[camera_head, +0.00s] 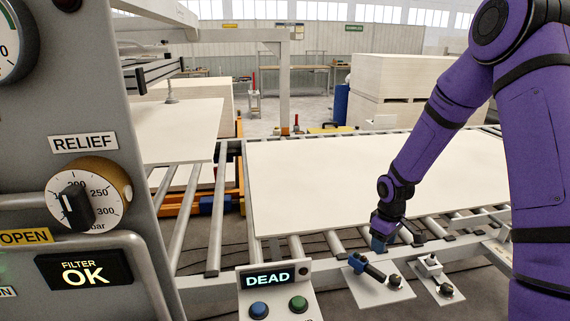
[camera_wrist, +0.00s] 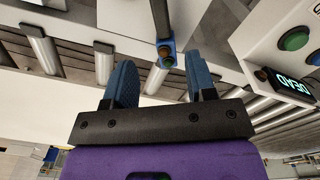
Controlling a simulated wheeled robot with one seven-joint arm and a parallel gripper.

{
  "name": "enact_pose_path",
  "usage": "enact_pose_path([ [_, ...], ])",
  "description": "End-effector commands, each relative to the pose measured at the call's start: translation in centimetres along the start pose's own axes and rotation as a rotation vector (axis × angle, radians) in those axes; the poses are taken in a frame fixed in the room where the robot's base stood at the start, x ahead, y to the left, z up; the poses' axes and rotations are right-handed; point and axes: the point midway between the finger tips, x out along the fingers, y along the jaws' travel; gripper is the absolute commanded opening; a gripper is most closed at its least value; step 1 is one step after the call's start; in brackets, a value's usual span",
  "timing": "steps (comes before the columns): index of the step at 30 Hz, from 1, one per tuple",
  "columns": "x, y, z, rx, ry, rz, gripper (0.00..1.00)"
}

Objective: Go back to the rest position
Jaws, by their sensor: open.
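My gripper (camera_head: 379,243) hangs at the end of my purple arm, low over the front rail of the roller conveyor. In the wrist view my gripper (camera_wrist: 163,75) shows two blue fingers spread apart with nothing held between them. A dark lever with a blue collar (camera_wrist: 166,50) shows just beyond the gap between the fingers. In the head view this lever (camera_head: 366,267) sits on a white plate below and just left of my gripper. I cannot tell how far the fingers are from it.
A white board (camera_head: 370,180) lies on the rollers behind my gripper. A second lever plate (camera_head: 436,275) sits to the right. A button box (camera_head: 277,292) reading DEAD stands at the front. A grey panel (camera_head: 95,110) with RELIEF dial and FILTER OK display fills the left.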

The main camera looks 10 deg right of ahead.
Motion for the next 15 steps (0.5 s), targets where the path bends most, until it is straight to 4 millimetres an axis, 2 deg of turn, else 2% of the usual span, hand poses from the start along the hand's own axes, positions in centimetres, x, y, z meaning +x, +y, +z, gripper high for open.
enact_pose_path([
  [5,-4.3,-0.5,0.3,0.034,0.013,0.046,0.51],
  [15,-15.4,-3.3,2.7,0.161,0.065,0.143,0.51],
])
